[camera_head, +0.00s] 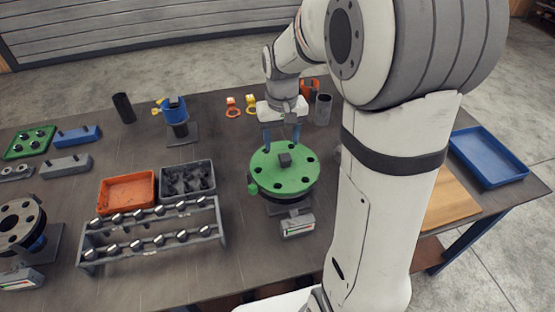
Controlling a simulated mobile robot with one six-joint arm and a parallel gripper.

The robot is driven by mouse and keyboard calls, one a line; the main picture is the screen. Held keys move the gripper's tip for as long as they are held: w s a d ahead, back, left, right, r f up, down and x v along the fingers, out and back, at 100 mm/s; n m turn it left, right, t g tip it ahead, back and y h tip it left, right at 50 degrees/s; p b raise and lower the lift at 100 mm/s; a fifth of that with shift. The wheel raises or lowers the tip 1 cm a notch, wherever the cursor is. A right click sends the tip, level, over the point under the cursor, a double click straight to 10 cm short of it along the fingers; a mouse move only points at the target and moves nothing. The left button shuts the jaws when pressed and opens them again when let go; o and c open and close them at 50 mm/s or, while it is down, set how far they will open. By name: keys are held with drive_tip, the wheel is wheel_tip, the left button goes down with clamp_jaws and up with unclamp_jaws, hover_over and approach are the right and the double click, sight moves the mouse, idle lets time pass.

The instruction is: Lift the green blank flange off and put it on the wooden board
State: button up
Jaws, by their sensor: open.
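The green blank flange (270,174) is a round disc with bolt holes and a dark square block at its centre. It lies flat on top of a dark flanged pipe stand near the middle of the table. My gripper (282,140) is at the flange's far side, with its fingers pointing down and apart. It is open and holds nothing. I cannot tell whether the fingertips touch the flange. The wooden board (452,200) lies on the right of the table, partly hidden behind my arm.
A bolt rack (155,238), an orange tray (127,192) and a grey bin (187,180) stand left of the flange. A small gauge box (298,226) is in front of it. A blue tray (489,156) sits at the far right. A dark cylinder (323,108) stands behind.

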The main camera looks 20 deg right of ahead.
sight(285, 155)
drive_tip(key=f, duration=0.2)
drive_tip(key=f+p, duration=0.1)
drive_tip(key=d+f, duration=0.1)
drive_tip(key=f, duration=0.1)
drive_tip(key=shift+s+f, duration=0.15)
drive_tip(key=shift+f, duration=0.2)
drive_tip(key=shift+a+f, duration=0.1)
drive_tip(key=shift+f, duration=0.35)
clamp_jaws()
